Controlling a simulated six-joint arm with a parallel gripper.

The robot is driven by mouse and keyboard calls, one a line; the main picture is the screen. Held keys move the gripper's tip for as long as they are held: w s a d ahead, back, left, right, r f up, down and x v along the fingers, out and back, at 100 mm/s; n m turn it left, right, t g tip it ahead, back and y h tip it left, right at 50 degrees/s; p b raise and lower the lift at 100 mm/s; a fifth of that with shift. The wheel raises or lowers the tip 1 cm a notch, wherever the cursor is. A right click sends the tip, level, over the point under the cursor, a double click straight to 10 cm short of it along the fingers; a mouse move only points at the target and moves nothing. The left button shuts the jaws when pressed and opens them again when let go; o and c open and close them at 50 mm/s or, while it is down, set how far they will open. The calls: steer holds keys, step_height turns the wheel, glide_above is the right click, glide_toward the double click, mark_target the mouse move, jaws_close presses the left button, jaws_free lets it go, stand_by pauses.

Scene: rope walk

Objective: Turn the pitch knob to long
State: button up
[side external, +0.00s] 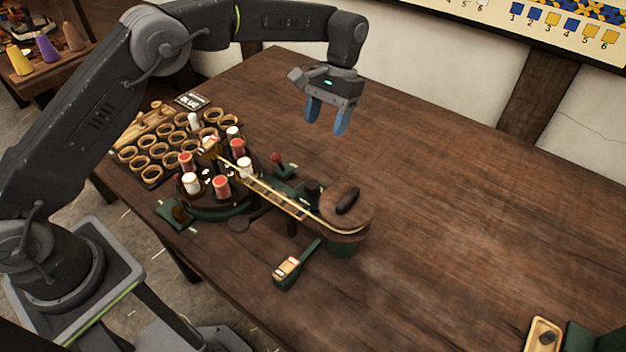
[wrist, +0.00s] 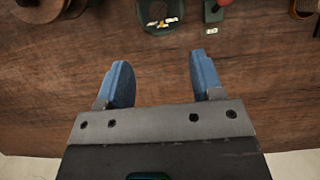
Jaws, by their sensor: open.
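My gripper (side external: 327,121) is open and empty, held above the back middle of the table, behind the rope machine. Its blue fingers also show in the wrist view (wrist: 160,62), with bare wood between them. A wooden disc with a dark oblong grip (side external: 347,201) stands at the right end of the machine. A small dark knob-like piece (side external: 311,190) sits just left of it. A red ball (side external: 276,157) stands on a green base behind the machine. I cannot tell which of these is the pitch knob, and no "long" mark is readable.
A round carrier with red and white bobbins (side external: 221,187) is at the machine's left end. A rack of wooden rings (side external: 152,173) lies beyond it. A green lever with a label (side external: 288,267) juts forward. The table's right side (side external: 480,210) is mostly clear.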

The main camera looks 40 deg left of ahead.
mark_target(312, 184)
steer(key=x, duration=1.5)
steer(key=shift+w+d, duration=0.2)
steer(key=shift+c, duration=0.2)
